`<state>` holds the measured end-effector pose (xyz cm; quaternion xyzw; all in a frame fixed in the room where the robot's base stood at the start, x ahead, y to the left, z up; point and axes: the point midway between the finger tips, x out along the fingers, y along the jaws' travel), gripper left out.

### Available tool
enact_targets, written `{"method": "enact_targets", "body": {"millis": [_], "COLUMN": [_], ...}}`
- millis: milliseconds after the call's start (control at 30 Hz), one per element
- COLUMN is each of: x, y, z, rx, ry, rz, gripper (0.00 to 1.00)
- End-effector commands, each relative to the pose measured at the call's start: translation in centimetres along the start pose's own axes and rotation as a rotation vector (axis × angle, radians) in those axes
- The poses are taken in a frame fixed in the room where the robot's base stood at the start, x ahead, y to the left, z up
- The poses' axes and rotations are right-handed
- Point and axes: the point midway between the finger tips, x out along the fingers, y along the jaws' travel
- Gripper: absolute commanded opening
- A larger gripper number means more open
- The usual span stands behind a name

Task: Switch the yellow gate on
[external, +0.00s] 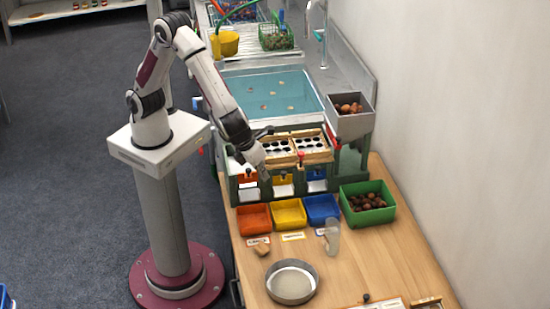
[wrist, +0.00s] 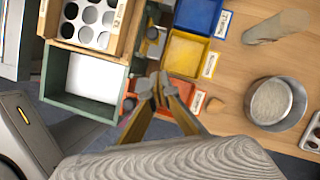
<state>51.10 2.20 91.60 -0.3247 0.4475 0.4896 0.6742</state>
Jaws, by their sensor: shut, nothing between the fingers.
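The yellow gate (external: 283,179) is the middle one of a row in the front of the green sorting frame, above the yellow bin (external: 289,213). The orange gate (external: 247,178) is to its left and the blue gate (external: 317,173) to its right. My gripper (external: 264,172) is shut and empty, close to the frame front around the orange and yellow gates. In the wrist view my gripper's fingertips (wrist: 158,86) are together over the orange bin (wrist: 140,102), beside the yellow bin (wrist: 188,53). I cannot tell whether the fingertips touch a gate.
The orange and blue bins flank the yellow one. A green crate of chestnuts (external: 367,208) stands to the right. A round metal sieve (external: 291,283) and a pale scoop-like item (external: 332,237) lie on the wooden table. A hopper (external: 350,122) holds chestnuts at the back right.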

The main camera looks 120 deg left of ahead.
Motion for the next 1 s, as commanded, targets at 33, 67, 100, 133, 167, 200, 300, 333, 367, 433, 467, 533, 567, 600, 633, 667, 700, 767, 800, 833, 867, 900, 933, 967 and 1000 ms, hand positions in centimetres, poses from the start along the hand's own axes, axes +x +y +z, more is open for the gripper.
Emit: {"method": "enact_targets", "body": {"millis": [33, 67, 100, 133, 167, 200, 300, 333, 367, 433, 467, 533, 567, 600, 633, 667, 700, 767, 800, 833, 867, 900, 933, 967, 1000], "x": [0.7, 1.1, 1.7, 2.1, 2.5, 3.0, 4.2, 4.5, 4.8, 5.6, 5.9, 6.5, 6.8, 7.2, 6.9, 6.7, 6.5, 6.3, 6.2, 6.1, 6.0, 5.9, 5.9, 5.8, 5.8], "y": [0.1, 0.1, 0.1, 0.1, 0.1, 0.1, 0.1, 0.1, 0.1, 0.1, 0.1, 0.1, 0.1, 0.1, 0.0, -0.1, -0.1, -0.1, 0.0, 0.0, 0.0, 0.0, 0.0, 0.0, 0.0], "z": [0.0, 0.0, 0.0, 0.0, 0.0, 0.0, 0.0, 0.0, 0.0, 0.0, 0.0, 0.0, 0.0, 0.0, 0.5, 0.8, 1.3, 1.8, 2.1, 2.4, 2.6, 2.9, 3.1, 3.3, 3.5], "rx": [0.001, 0.001, 0.001, 0.000, -0.001, 0.000, 0.000, 0.000, 0.001, 0.001, 0.000, 0.000, 0.000, 0.000, -0.003, -0.003, -0.003, -0.003, -0.003, -0.004, -0.003, -0.002, -0.002, -0.002, -0.001], "ry": [0.000, 0.000, 0.000, 0.001, 0.001, 0.000, 0.000, 0.000, 0.000, 0.000, 0.000, 0.000, 0.000, 0.001, 0.000, -0.001, -0.001, -0.001, 0.000, 0.000, -0.001, -0.001, -0.001, -0.001, 0.000], "rz": [0.002, 0.003, 0.003, 0.003, 0.003, 0.003, 0.003, 0.003, 0.002, 0.002, 0.003, 0.002, 0.002, 0.002, -0.001, -0.002, -0.003, -0.002, -0.002, -0.002, -0.001, -0.001, -0.001, -0.001, -0.001], "gripper": [0.00, 0.00, 0.00, 0.00, 0.00, 0.00, 0.00, 0.00, 0.00, 0.00, 0.00, 0.00, 0.00, 0.00, 0.00, 0.00, 0.00, 0.00, 0.00, 0.00, 0.00, 0.00, 0.00, 0.00, 0.00]}}
